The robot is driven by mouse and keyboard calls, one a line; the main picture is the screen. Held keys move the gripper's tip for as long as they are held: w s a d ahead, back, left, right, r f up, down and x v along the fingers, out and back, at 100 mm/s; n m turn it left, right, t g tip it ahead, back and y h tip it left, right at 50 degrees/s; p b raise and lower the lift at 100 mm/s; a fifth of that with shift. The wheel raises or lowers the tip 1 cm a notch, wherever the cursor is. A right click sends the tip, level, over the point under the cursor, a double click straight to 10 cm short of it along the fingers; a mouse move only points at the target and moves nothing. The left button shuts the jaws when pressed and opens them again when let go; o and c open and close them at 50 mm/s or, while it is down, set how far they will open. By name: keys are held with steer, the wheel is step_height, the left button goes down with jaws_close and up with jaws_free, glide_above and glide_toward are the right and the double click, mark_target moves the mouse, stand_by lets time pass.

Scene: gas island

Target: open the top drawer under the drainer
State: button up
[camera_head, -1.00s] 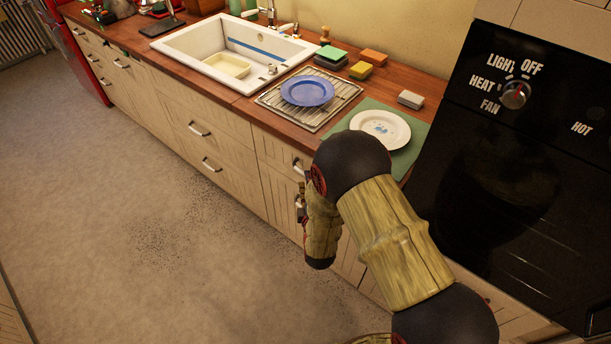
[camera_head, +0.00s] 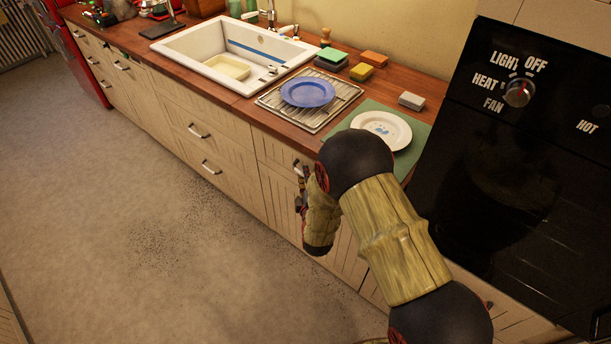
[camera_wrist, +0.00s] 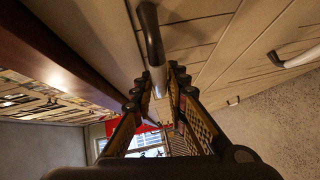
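The drainer (camera_head: 337,112) is a metal rack set in the worktop, with a blue plate (camera_head: 307,92) on it. My gripper (camera_head: 302,188) is at the drawer front by this handle, mostly hidden behind my wrist. In the wrist view, my gripper (camera_wrist: 160,78) has its fingers apart. The handle (camera_wrist: 151,42) reaches down between the fingertips; I cannot tell whether they touch it.
A white sink (camera_head: 235,50) is to the left, above other drawers (camera_head: 200,128). A white plate (camera_head: 381,130) on a green mat and a black oven (camera_head: 530,170) are to the right. The floor (camera_head: 110,200) at left is clear.

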jaws_close()
stand_by(0.5)
steer(key=s+a+p, duration=0.1)
steer(key=s+a, duration=0.8)
steer(key=s, duration=0.2)
steer(key=s+a+p, duration=0.2)
steer(key=s+a, duration=0.7)
steer(key=s, duration=0.3)
steer(key=shift+s, duration=0.15)
steer(key=o, duration=0.5)
jaws_free()
steer(key=s+d+r, duration=0.1)
steer(key=s, duration=1)
steer(key=shift+s+d+r, duration=0.2)
steer(key=shift+s+r, duration=0.1)
steer(key=shift+s, duration=0.05)
